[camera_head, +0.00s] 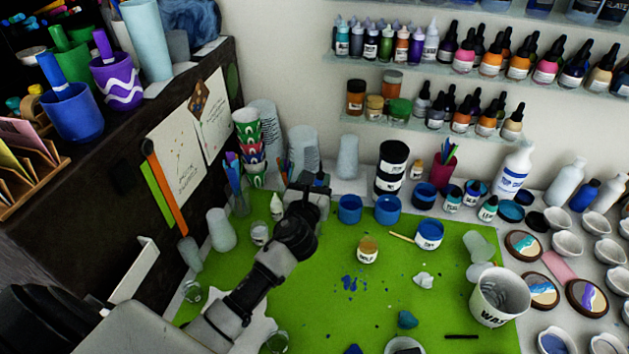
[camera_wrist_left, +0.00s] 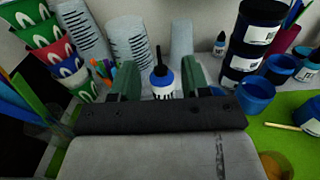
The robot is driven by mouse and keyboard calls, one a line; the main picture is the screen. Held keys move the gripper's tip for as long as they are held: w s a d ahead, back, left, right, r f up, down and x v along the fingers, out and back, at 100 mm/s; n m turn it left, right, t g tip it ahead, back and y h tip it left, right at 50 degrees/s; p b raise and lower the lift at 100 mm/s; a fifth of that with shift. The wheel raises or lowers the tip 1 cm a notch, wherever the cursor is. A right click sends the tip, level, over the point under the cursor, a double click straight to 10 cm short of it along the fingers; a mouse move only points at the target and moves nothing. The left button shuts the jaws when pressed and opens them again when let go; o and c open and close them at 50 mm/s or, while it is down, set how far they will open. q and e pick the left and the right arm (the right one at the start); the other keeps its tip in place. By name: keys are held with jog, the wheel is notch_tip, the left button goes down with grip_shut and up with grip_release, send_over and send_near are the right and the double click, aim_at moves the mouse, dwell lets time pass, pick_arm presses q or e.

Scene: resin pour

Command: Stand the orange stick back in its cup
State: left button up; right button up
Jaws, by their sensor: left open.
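Several thin coloured sticks, with an orange one (camera_wrist_left: 99,66) among them, show beside the pale ribbed cups in the left wrist view. They also show as a small bunch of sticks (camera_head: 281,171) in the head view. What holds them is mostly hidden, and I cannot tell how the orange one rests. My left gripper (camera_head: 314,180) is open above the back of the green mat (camera_head: 330,310), to the right of the bunch. My right gripper is not in view.
Patterned stacked cups (camera_head: 249,145) and a holder of blue sticks (camera_head: 237,187) stand left of my gripper. Blue jars (camera_head: 350,209) and black stacked jars (camera_head: 391,168) stand right. A tan stick (camera_head: 402,237) lies by a jar. An orange strip (camera_head: 165,190) leans on the cabinet.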

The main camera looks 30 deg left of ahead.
pick_arm(q)
jog(key=b+v, duration=0.2)
jog(key=v, duration=0.8)
jog(key=shift+s, duration=0.4)
jog(key=shift+s, duration=0.1)
dwell(0.4)
